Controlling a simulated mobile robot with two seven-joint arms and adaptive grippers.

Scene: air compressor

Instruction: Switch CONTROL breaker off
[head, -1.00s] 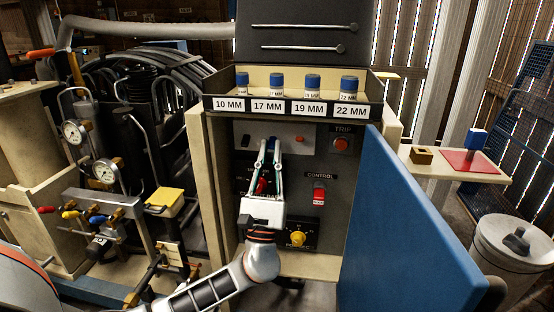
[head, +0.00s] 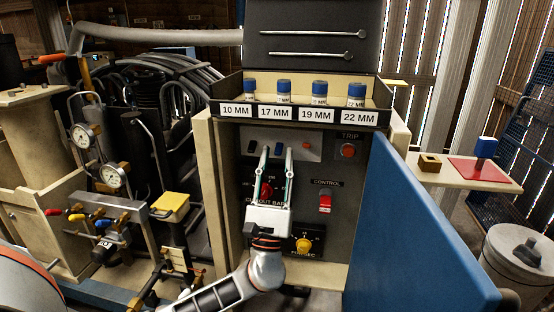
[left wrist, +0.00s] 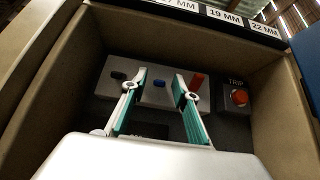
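The CONTROL breaker (head: 325,202) is a small red and pale switch below its CONTROL label (head: 326,183), on the dark panel inside the open cabinet. My left gripper (head: 277,150) is in front of the panel, up and to the left of the breaker and apart from it. Its two fingers are spread with nothing between them. In the left wrist view, the open fingers (left wrist: 160,85) point at the upper strip with the black, blue and red buttons. The breaker does not show in that view. My right gripper is not in view.
A red TRIP button (head: 348,151) is above the breaker. A red knob (head: 266,189) is partly behind my left gripper, and a yellow knob (head: 303,245) is below. The blue cabinet door (head: 415,230) stands open at the right. A labelled socket tray (head: 370,119) overhangs the panel.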

